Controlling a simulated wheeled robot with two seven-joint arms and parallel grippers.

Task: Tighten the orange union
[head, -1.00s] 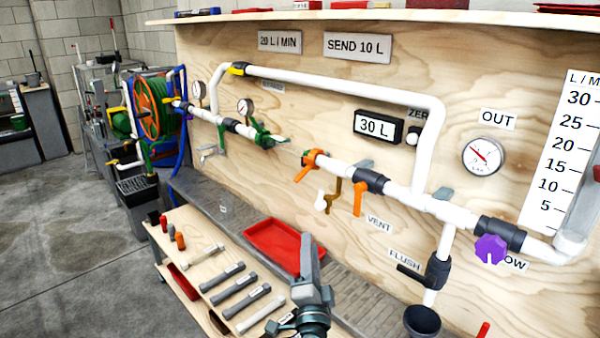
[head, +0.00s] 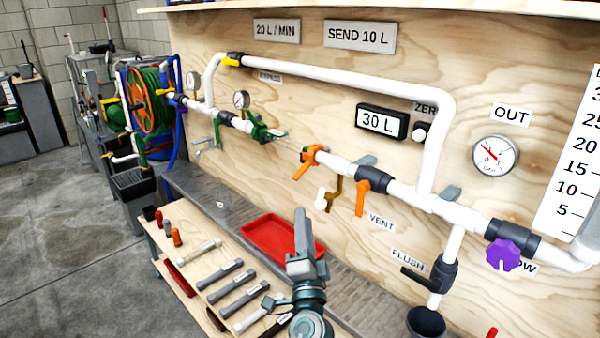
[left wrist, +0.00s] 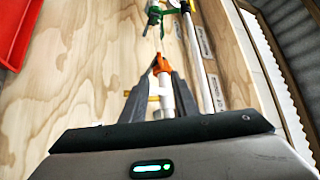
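The orange union (head: 309,158) sits on the white pipe run along the plywood panel, with an orange arm hanging down-left from it. A gap with a thin line separates it from the green union (head: 262,132). In the left wrist view the orange union (left wrist: 160,64) appears beyond the fingertips. My left gripper (head: 302,225) is below the union in the head view, apart from it. Its two fingers (left wrist: 158,95) are spread, with white pipe visible between them in the background; it holds nothing I can see. My right gripper is not in view.
A red tray (head: 270,238) lies on the grey ledge below the pipes. A wooden cart (head: 188,268) holds several grey cylinders and small caps. An orange vent lever (head: 361,198), a brass-coloured valve (head: 334,193) and a purple knob (head: 503,255) stick out of the pipework.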

